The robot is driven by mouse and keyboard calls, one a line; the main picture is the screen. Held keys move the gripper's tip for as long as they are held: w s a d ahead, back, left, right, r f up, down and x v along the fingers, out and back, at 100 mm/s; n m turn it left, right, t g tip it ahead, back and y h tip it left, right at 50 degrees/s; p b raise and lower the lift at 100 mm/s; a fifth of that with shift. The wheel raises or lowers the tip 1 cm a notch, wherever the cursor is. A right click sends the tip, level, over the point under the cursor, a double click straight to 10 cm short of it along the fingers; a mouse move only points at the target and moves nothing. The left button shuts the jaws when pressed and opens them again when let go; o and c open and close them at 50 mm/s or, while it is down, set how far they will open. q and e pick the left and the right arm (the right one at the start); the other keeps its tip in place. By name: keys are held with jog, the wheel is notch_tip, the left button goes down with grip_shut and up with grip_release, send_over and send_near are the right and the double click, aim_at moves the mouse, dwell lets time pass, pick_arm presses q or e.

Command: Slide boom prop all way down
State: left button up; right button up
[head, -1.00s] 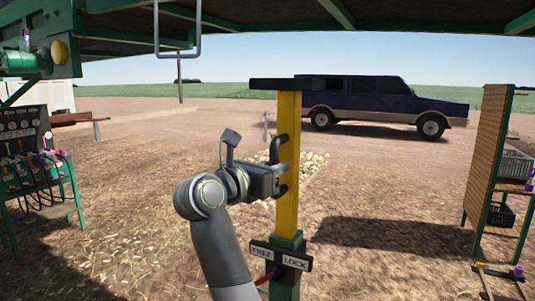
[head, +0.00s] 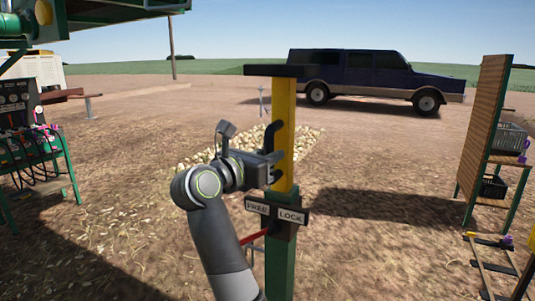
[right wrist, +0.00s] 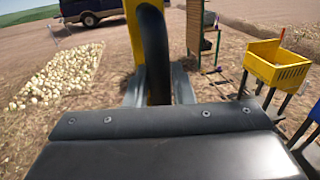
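The boom prop (head: 284,130) is a yellow upright post with a flat black top plate (head: 274,71) and a black handle on its left side. Its lower end goes into a green sleeve (head: 280,262), with a stretch of yellow still showing above it. A FREE / LOCK sign (head: 277,211) is on the sleeve, with a red lever (head: 254,237) below it on the FREE side. My right gripper (head: 274,160) is at the handle. In the right wrist view, its fingers sit on both sides of the black handle (right wrist: 155,50), apparently gripping it. My left gripper is not in view.
A hose panel (head: 28,130) stands at the left, under green machine framing. A wooden rack (head: 487,125) with dark crates stands at the right. A yellow bin (right wrist: 277,64) shows in the right wrist view. Onions (head: 200,157) lie on the ground behind; a dark truck (head: 365,75) is farther back.

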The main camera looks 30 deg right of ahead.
jog(key=o, duration=0.3)
jog(key=shift+w+d+f, duration=0.1)
jog(key=shift+d+f, duration=0.1)
jog(key=shift+f, duration=0.05)
jog(key=shift+o, duration=0.2)
jog(key=shift+a+r, duration=0.1)
jog(key=b+v, duration=1.4)
jog(key=v, duration=0.3)
jog(key=shift+a+b, duration=0.2)
jog(key=shift+b, duration=0.15)
